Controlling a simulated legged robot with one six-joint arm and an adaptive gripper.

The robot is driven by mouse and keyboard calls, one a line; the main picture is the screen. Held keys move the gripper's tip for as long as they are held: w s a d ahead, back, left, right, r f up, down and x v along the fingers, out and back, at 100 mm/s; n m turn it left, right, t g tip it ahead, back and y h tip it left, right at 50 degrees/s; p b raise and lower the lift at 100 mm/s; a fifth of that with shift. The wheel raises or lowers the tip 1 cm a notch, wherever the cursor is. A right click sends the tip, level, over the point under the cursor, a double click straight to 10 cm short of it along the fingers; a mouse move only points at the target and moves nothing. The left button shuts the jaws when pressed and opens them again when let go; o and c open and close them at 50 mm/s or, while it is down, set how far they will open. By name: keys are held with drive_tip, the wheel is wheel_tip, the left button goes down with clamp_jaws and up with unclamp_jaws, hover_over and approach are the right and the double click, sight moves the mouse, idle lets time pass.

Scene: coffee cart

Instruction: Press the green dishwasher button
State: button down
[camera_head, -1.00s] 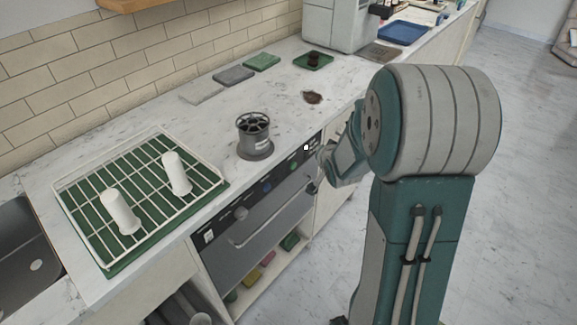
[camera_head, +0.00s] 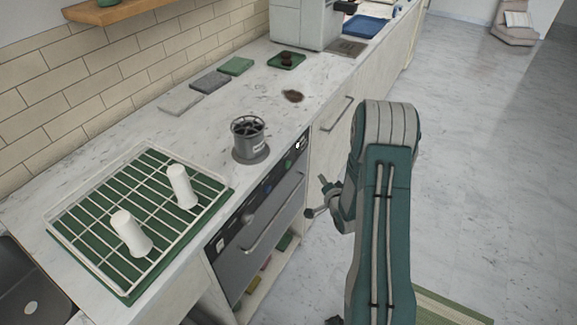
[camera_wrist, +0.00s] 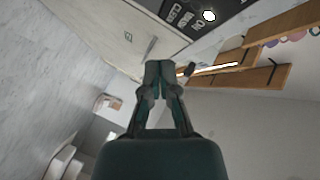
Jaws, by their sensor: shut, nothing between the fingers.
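The dishwasher (camera_head: 262,235) is a dark grey front under the counter, with a black control panel along its top edge. The green button (camera_head: 288,163) is a small spot toward the panel's right end, with a blue button (camera_head: 267,188) to its left. My gripper (camera_head: 314,208) is out in front of the dishwasher's right end, apart from the panel. In the wrist view my gripper (camera_wrist: 159,70) is shut and empty. Part of a black panel (camera_wrist: 190,15) with white markings and a white round spot shows at the top there; I cannot make out the green button in it.
A dish rack (camera_head: 62,213) with two white cups stands on the counter's left. A dark grey cylinder (camera_head: 249,140) stands on the counter just behind the panel. A cabinet door handle (camera_head: 336,113) sticks out to the right.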

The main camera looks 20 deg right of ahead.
sight(289, 164)
drive_tip(key=w+a, duration=0.6)
drive_tip(key=w, duration=0.1)
idle(0.6)
drive_tip(key=shift+d, duration=0.15)
drive_tip(key=shift+w+r, duration=0.1)
idle(1.0)
drive_tip(key=shift+w+a, duration=0.2)
drive_tip(key=shift+a, duration=0.1)
drive_tip(key=shift+w+a, duration=0.3)
drive_tip(key=shift+w, duration=0.05)
idle(0.8)
idle(0.3)
drive_tip(key=shift+s+d, duration=0.5)
drive_tip(key=shift+s, duration=0.2)
